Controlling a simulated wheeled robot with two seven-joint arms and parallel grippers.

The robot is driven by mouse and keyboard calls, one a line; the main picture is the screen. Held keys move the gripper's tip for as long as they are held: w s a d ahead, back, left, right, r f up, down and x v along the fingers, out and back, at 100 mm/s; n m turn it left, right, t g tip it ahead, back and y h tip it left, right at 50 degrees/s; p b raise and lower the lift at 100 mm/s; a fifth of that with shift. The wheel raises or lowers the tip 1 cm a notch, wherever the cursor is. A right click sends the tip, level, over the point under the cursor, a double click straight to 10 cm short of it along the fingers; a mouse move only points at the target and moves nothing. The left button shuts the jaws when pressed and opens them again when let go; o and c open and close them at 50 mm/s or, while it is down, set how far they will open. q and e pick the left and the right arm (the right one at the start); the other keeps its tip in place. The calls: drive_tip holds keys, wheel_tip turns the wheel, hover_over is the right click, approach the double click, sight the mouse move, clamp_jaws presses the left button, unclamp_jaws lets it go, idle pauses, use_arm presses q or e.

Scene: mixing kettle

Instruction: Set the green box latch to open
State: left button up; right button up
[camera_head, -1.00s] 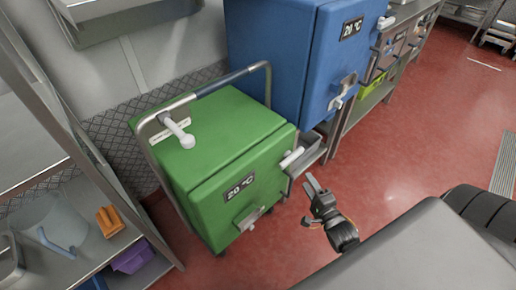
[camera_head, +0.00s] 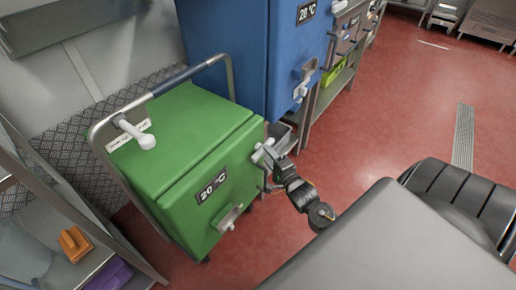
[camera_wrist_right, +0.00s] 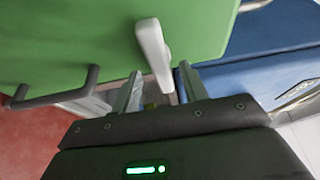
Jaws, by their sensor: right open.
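The green box (camera_head: 190,150) stands on the left in the head view, with a "20 °C" label on its front. A white latch lever (camera_head: 262,150) sits at the box's right front edge. My right gripper (camera_head: 268,158) is at this lever, with its arm reaching in from the lower right. In the wrist view the white lever (camera_wrist_right: 153,45) hangs across the green box (camera_wrist_right: 70,40), its lower end between the tips of my right gripper (camera_wrist_right: 160,82). The fingers are apart; I cannot tell whether they touch the lever. My left gripper is not in view.
A blue box (camera_head: 250,50) stands behind the green one. A metal handle (camera_head: 228,218) is low on the green front, and a white-knobbed lever (camera_head: 140,138) is on top. A metal shelf (camera_head: 75,265) with an orange item (camera_head: 74,243) is at lower left.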

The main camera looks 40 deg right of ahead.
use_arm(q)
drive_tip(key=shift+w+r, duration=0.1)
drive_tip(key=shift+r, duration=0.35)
use_arm(e)
drive_tip(key=shift+w, duration=0.5)
drive_tip(key=shift+w, duration=0.1)
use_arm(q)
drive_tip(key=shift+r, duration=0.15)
use_arm(e)
drive_tip(key=shift+w+d, duration=0.1)
drive_tip(key=shift+w, duration=0.3)
